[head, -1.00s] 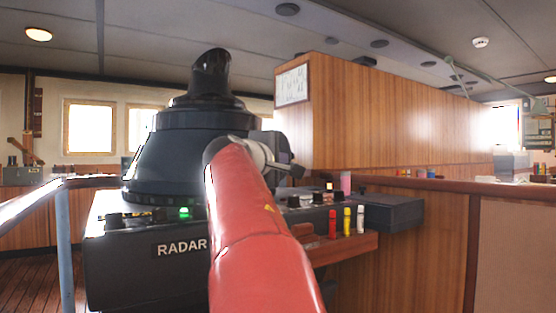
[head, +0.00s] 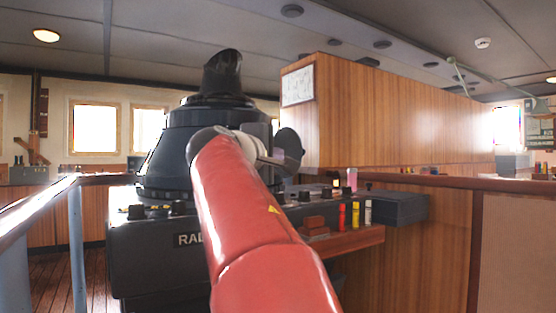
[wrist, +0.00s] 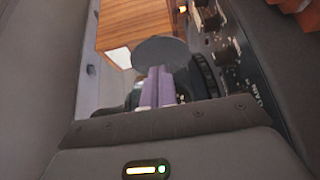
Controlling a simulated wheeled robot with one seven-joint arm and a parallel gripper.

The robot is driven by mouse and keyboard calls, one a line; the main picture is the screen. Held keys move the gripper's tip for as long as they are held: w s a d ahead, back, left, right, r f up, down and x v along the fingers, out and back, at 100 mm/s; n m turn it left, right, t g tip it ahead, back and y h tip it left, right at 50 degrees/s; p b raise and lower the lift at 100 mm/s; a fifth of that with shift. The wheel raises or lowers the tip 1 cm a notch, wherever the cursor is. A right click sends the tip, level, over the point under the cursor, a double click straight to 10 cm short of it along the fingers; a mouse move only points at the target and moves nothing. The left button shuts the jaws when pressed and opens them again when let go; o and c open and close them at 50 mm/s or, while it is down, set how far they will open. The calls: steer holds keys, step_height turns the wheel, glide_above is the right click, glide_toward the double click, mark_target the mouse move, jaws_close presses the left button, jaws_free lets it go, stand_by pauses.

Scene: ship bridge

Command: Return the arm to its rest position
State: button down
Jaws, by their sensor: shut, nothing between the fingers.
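My red arm (head: 244,220) reaches forward across the head view, its far end in front of the black radar console (head: 150,262). A dark grey disc (wrist: 162,49) shows just beyond the fingertips. Console knobs (wrist: 228,48) are to the right of the fingers in the wrist view.
A black radar hood (head: 222,75) rises behind my arm. Red, yellow and white cylinders (head: 355,214) stand on a wooden ledge (head: 345,241) to the right. A tall wooden partition (head: 400,120) is behind. A handrail (head: 38,205) runs along the left.

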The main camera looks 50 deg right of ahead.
steer(key=shift+s+a+b, duration=0.2)
steer(key=shift+s+a, duration=0.65)
steer(key=shift+a, duration=0.25)
steer(key=shift+s+a+b, duration=0.2)
steer(key=shift+s+a, duration=0.6)
steer(key=shift+a, duration=0.3)
steer(key=w+a+f+t+y+p, duration=0.1)
steer(key=a+f+y, duration=0.2)
steer(key=f, duration=0.4)
steer(key=w+a+f+t+y, duration=0.1)
steer(key=a+f+y, duration=0.25)
steer(key=f, duration=0.35)
steer(key=s+a+f+m+y, duration=0.1)
steer(key=s+a+f+y, duration=0.2)
steer(key=a+f, duration=0.4)
steer(key=s+a+f+m+g+y+p, duration=0.1)
steer(key=s+a+f+y, duration=0.3)
steer(key=a+f, duration=0.3)
steer(key=s+a+f+m+g+y+p, duration=0.1)
steer(key=s+a+f+y, duration=0.2)
steer(key=a+f, duration=0.4)
step_height(320, 180, down, 9)
steer(key=shift+s+a+r+m, duration=0.2)
steer(key=shift+s+m, duration=0.2)
steer(key=shift+s, duration=0.35)
steer(key=shift+y, duration=0.25)
